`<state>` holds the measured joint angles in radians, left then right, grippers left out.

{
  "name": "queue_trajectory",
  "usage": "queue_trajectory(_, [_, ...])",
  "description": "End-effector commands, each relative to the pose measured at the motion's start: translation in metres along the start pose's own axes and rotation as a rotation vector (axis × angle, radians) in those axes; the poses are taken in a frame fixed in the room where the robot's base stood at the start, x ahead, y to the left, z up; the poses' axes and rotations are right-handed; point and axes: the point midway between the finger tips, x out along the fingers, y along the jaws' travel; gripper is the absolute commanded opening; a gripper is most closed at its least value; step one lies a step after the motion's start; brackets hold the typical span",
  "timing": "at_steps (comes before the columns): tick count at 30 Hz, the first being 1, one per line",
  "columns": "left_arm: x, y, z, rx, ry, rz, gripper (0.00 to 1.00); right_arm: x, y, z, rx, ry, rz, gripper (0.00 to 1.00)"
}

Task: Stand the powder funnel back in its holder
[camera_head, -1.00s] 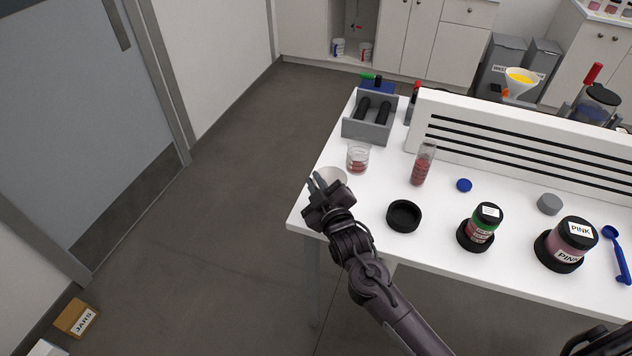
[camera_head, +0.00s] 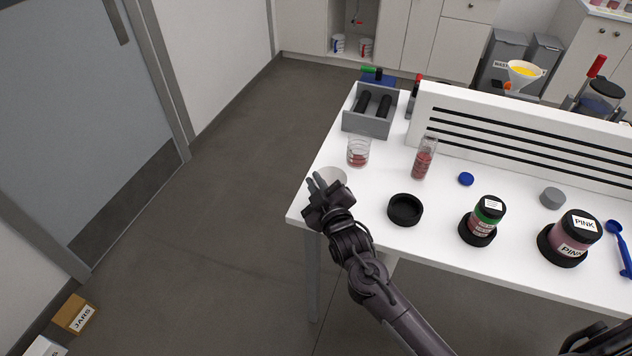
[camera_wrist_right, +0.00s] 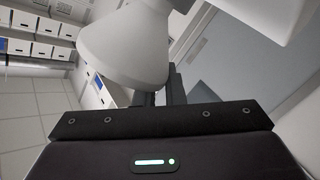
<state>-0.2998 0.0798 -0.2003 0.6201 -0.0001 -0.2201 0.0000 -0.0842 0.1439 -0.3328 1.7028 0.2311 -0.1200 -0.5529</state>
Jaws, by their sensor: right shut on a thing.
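My right gripper (camera_head: 322,186) is at the near left corner of the white table. It is shut on a pale grey-white funnel (camera_head: 334,174), partly hidden behind the fingers in the head view. In the right wrist view the funnel (camera_wrist_right: 125,50) shows large, its wide cone to the left and its narrower part toward the top right. The fingers (camera_wrist_right: 160,88) are mostly hidden by it. I cannot tell for sure which thing is the funnel's holder; an empty black ring dish (camera_head: 405,210) stands to the right of the gripper. My left gripper is not in view.
A glass beaker (camera_head: 358,152) with red powder stands just behind the gripper, and a glass cylinder (camera_head: 423,160) further right. A grey rack (camera_head: 367,124), a white slotted panel (camera_head: 500,128), a green-banded jar (camera_head: 485,218) and a PINK jar (camera_head: 574,232) stand around. Left of the table is open floor.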

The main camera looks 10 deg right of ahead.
Motion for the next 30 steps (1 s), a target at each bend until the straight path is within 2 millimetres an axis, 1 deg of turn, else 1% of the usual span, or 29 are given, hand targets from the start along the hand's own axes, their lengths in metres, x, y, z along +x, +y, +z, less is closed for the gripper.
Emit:
queue_trajectory(7, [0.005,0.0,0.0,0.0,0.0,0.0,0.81,0.001,-0.004,0.005,0.0,0.001,0.0,0.0])
queue_trajectory(8, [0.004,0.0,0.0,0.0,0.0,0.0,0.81,0.001,-0.004,0.005,0.0,0.001,0.0,0.12])
queue_trajectory(13, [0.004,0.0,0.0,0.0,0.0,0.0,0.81,0.001,-0.003,0.004,0.0,0.0,0.0,0.34])
queue_trajectory(20, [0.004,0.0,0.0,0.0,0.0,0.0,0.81,0.001,-0.004,0.005,0.0,0.0,0.0,0.35])
queue_trajectory(23, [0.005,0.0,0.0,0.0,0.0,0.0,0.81,-0.003,-0.004,0.005,0.0,0.0,0.0,0.35])
queue_trajectory(26, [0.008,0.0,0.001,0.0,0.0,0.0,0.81,-0.013,-0.005,0.007,-0.001,-0.001,-0.001,0.35])
queue_trajectory(30, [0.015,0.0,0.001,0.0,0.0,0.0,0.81,-0.037,-0.006,0.008,0.0,-0.001,-0.003,0.35])
